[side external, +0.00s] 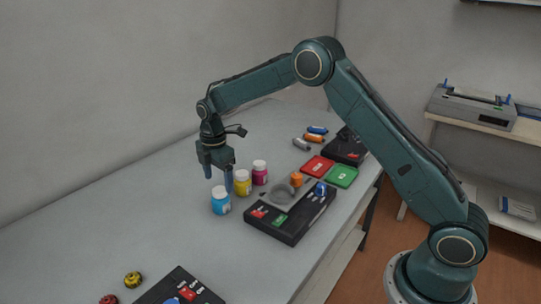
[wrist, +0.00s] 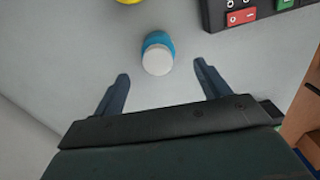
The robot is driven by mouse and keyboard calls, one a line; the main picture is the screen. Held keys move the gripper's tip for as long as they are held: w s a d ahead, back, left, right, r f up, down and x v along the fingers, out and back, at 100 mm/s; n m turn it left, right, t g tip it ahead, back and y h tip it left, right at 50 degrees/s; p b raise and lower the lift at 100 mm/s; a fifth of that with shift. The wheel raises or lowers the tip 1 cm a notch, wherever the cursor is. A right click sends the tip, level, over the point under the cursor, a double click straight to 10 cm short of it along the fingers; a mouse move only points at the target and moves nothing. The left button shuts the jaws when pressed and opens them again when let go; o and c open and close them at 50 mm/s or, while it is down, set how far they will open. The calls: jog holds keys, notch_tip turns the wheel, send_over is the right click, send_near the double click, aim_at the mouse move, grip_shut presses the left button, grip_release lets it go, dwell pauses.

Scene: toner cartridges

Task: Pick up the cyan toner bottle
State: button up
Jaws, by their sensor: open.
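The cyan toner bottle (side external: 221,201) has a white cap and stands upright on the grey table, at the front of a row of bottles. In the wrist view the cyan bottle (wrist: 158,54) is seen from above, past my fingertips and roughly centred between them. My gripper (side external: 218,176) is open and empty, pointing down above and close to the bottle in the side view. Both fingers of my gripper (wrist: 162,72) show apart in the wrist view, with bare table between them.
A yellow bottle (side external: 242,184) and a magenta bottle (side external: 260,174) stand behind the cyan one. A black control box (side external: 290,220) lies to its right. Red and green cards (side external: 342,176) lie farther back. The table left of the bottle is clear.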

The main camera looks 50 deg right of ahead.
aim_at(219, 190)
jog(key=shift+f, duration=1)
jog(key=shift+f, duration=0.1)
jog(key=shift+w+d+f, duration=0.1)
jog(key=shift+f, duration=2.35)
jog(key=shift+c, duration=0.4)
jog(key=c, duration=1)
